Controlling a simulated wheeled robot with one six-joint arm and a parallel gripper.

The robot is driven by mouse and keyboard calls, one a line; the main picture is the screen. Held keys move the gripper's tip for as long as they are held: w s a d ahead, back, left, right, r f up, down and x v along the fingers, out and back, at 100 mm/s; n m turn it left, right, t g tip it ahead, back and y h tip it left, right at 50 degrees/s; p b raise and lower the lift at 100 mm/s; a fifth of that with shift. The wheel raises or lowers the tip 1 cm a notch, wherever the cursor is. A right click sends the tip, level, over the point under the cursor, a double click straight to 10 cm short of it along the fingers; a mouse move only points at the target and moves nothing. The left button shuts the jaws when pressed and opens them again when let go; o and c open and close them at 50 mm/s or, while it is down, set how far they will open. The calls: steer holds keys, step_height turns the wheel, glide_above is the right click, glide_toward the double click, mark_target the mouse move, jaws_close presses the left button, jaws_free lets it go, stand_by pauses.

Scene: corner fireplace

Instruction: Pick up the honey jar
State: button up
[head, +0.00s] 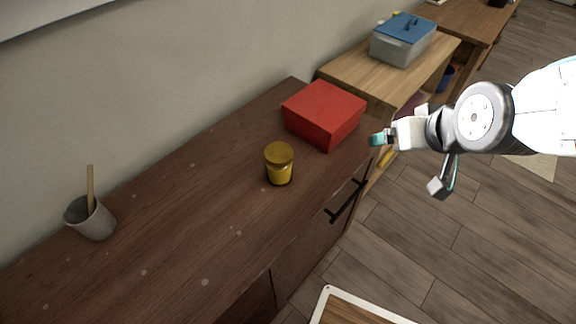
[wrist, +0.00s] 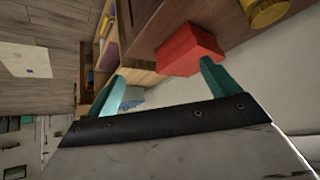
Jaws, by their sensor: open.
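The honey jar (head: 279,164) is a small yellow jar with a darker gold lid, standing upright on a dark wooden cabinet top (head: 190,210). In the wrist view the jar (wrist: 265,10) shows at the top right edge, partly cut off. My gripper (head: 408,164) is at the right in the head view, beyond the cabinet's front edge and apart from the jar. In the wrist view its two teal fingertips (wrist: 160,80) are spread wide with nothing held between them.
A red box (head: 323,114) sits on the cabinet top behind the jar, near my gripper. A grey cup with a wooden stick (head: 91,217) stands at the left. A bin with a blue lid (head: 403,40) stands on a lighter shelf. A black handle (head: 346,202) juts from the cabinet front.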

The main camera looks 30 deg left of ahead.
steer(key=s+a+f+n+y, duration=0.1)
steer(key=a+f, duration=0.1)
steer(key=a, duration=0.4)
steer(key=s+a+f+n+y, duration=0.1)
steer(key=a+f+y, duration=0.15)
steer(key=a, duration=0.25)
steer(key=n+t+y, duration=0.1)
steer(key=n+y, duration=0.1)
glide_toward(280, 153)
steer(key=shift+h, duration=0.25)
steer(key=x, duration=0.4)
steer(key=shift+w+a+f, duration=0.1)
steer(key=shift+w+a, duration=0.05)
steer(key=shift+w, duration=0.25)
steer(key=shift+a+f, duration=0.15)
steer(key=shift+a, duration=0.15)
steer(key=x, duration=0.7)
steer(key=shift+s+a, duration=0.15)
steer(key=shift+a, duration=0.1)
steer(key=c, duration=1.3)
